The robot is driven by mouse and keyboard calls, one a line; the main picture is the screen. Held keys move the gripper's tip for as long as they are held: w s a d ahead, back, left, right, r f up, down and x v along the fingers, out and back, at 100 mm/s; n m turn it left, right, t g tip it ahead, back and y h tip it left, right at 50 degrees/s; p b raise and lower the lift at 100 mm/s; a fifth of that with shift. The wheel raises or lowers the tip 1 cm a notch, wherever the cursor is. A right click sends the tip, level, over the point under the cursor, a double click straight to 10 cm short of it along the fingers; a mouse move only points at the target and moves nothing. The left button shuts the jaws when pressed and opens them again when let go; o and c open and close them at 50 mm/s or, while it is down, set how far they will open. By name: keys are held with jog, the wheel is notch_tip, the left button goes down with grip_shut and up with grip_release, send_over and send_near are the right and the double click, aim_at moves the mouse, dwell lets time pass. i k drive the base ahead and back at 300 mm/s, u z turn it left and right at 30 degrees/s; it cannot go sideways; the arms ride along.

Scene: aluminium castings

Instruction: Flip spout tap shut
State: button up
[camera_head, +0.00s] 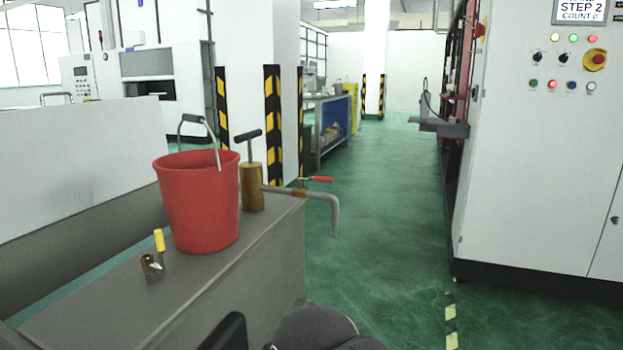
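The spout tap (300,192) has a brass-coloured body on a grey pipe, the spout (334,215), which sticks out past the right end of a grey bench and bends down. Its red lever handle (321,179) points right, roughly along the pipe as seen from here. No water shows at the spout mouth. Dark grey rounded parts, apparently of my arm, show at the bottom edge, well below and in front of the tap. My gripper's fingers cannot be made out in this view.
On the grey bench (120,300) stand a red bucket (200,205), a brass cylinder with a T-handle (252,187) and a small yellow-handled fitting (154,257). A white control cabinet (530,170) stands right. Green floor (385,220) lies clear between.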

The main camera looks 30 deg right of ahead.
aim_at(325, 179)
jog(key=u, duration=0.05)
jog(key=k, duration=0.6)
jog(key=z, duration=0.8)
jog(key=i, duration=0.5)
jog(key=z, duration=0.5)
jog(key=i, duration=1.1)
jog(key=u, duration=0.7)
